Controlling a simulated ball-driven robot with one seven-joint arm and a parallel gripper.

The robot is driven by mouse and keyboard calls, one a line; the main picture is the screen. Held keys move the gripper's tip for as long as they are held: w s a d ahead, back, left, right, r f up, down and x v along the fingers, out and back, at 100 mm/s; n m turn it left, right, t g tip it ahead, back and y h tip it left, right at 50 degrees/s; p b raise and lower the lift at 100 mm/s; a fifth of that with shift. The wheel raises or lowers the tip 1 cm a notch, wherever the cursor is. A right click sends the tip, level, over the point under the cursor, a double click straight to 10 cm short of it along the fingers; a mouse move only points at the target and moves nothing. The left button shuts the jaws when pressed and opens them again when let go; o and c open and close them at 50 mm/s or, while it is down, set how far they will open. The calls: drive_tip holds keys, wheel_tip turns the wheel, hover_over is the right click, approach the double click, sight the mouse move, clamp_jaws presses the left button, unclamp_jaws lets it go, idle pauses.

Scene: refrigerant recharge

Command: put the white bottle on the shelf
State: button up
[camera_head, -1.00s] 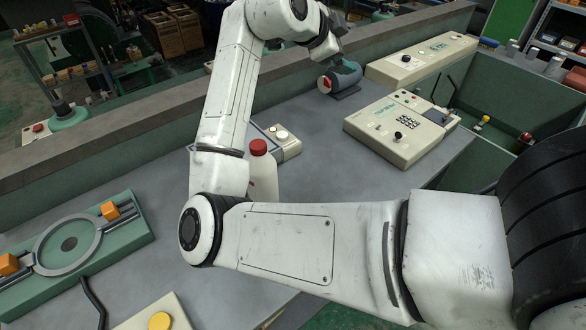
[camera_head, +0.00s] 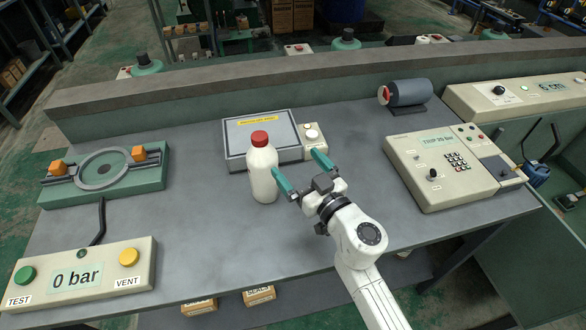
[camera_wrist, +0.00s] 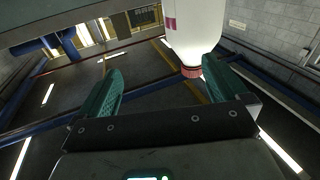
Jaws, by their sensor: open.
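The white bottle (camera_head: 263,175) with a red cap stands upright on the grey bench, left of my gripper, in the head view. My gripper (camera_head: 298,162) is open and empty, its green fingers over the bench beside the bottle. The left finger's tip is close to the bottle; whether it touches I cannot tell. In the wrist view the bottle (camera_wrist: 193,32) appears upside down ahead of my gripper (camera_wrist: 163,66), near the right-hand finger. A lower shelf (camera_head: 330,300) with small boxes shows under the bench; which shelf is meant I cannot tell.
A scale-like box (camera_head: 240,150) lies right behind the bottle. A keypad console (camera_head: 440,170) stands to the right, a dark cylinder (camera_head: 408,92) behind it. A green ring fixture (camera_head: 105,180) and a "0 bar" panel (camera_head: 85,280) are at left. The bench between is clear.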

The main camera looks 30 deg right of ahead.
sight(262, 161)
drive_tip(key=s+a+f+n+y, duration=0.1)
drive_tip(key=s+a+f+y, duration=0.1)
drive_tip(key=a+f, duration=0.15)
drive_tip(key=shift+g, duration=0.4)
drive_tip(key=w, duration=0.3)
drive_tip(key=w+a+b, duration=0.1)
drive_tip(key=w, duration=0.6)
drive_tip(key=shift+w+a+r+b, duration=0.1)
drive_tip(key=shift+w+a+b, duration=0.2)
drive_tip(key=shift+c, duration=0.4)
drive_tip(key=c, duration=1.6)
drive_tip(key=shift+r, duration=0.2)
drive_tip(key=shift+c, duration=0.5)
